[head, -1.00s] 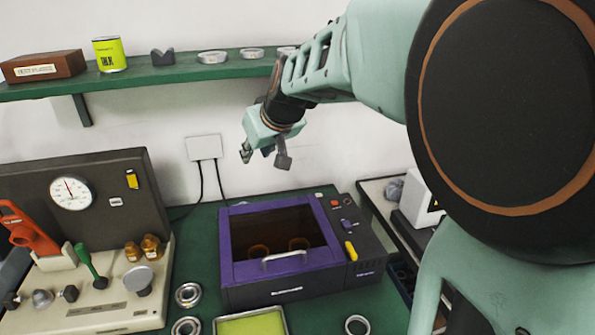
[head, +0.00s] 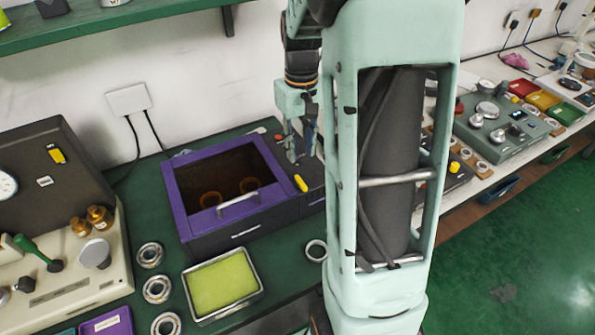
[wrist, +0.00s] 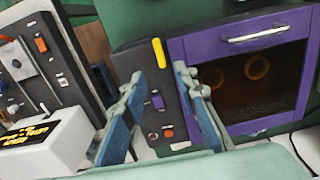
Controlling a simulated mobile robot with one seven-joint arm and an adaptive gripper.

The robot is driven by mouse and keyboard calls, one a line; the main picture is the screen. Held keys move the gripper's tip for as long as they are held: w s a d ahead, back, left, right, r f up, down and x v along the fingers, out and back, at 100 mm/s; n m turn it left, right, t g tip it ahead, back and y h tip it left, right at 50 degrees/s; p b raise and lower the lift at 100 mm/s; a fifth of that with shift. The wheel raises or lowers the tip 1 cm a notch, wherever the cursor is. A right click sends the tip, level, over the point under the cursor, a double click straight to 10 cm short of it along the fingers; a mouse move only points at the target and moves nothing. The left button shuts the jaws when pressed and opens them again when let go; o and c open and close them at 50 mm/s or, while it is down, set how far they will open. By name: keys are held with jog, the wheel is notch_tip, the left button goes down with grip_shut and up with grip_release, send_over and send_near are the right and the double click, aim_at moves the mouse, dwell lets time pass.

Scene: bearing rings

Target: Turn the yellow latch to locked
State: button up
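The yellow latch (head: 301,183) is a short bar on the dark side panel of a purple-framed oven (head: 187,200), beside its door. In the wrist view the latch (wrist: 159,53) stands nearly upright, tilted slightly, just beyond my fingertips. My gripper (head: 292,155) is over the rear part of that panel, behind the latch in the head view. In the wrist view my gripper (wrist: 160,82) is open and empty, its two fingers well apart on either side of the panel. The latch appears apart from both fingers. The oven door is closed.
The oven door has a silver handle (head: 238,204), with two orange rings dimly visible behind the glass. A yellow-green tray (head: 187,291) and several bearing rings (head: 150,255) lie in front. A white device (wrist: 40,140) stands beside the oven. A shelf (head: 120,22) runs above.

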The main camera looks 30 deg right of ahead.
aim_at(300, 180)
notch_tip(300, 180, down, 10)
jog(key=shift+r+p, duration=0.1)
jog(key=shift+p, duration=0.2)
grip_shut()
